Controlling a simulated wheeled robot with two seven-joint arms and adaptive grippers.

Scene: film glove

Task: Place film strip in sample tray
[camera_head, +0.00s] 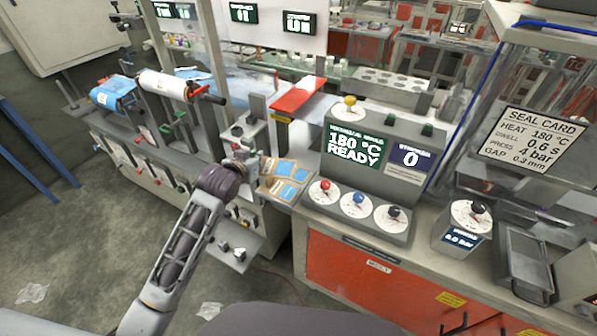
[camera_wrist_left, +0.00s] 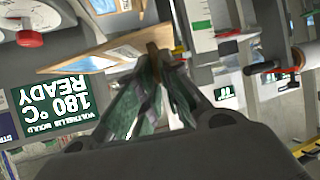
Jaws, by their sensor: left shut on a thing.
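My left gripper (camera_head: 245,158) is low by the machine left of the control box. Tan pieces with blue patches (camera_head: 285,180) lie just right of the gripper in the head view. A tan-edged board shows beside the fingertips in the wrist view (camera_wrist_left: 90,62). An open grey metal tray (camera_head: 525,262) stands at the right of the counter; I cannot tell whether it is the sample tray. My right gripper is out of view.
The control box (camera_head: 357,150) reads 180 °C READY and has several knobs. A small dial box (camera_head: 460,228) stands between it and the grey tray. A clear-walled case (camera_head: 520,110) rises behind. Film rolls (camera_head: 165,85) hang at the left.

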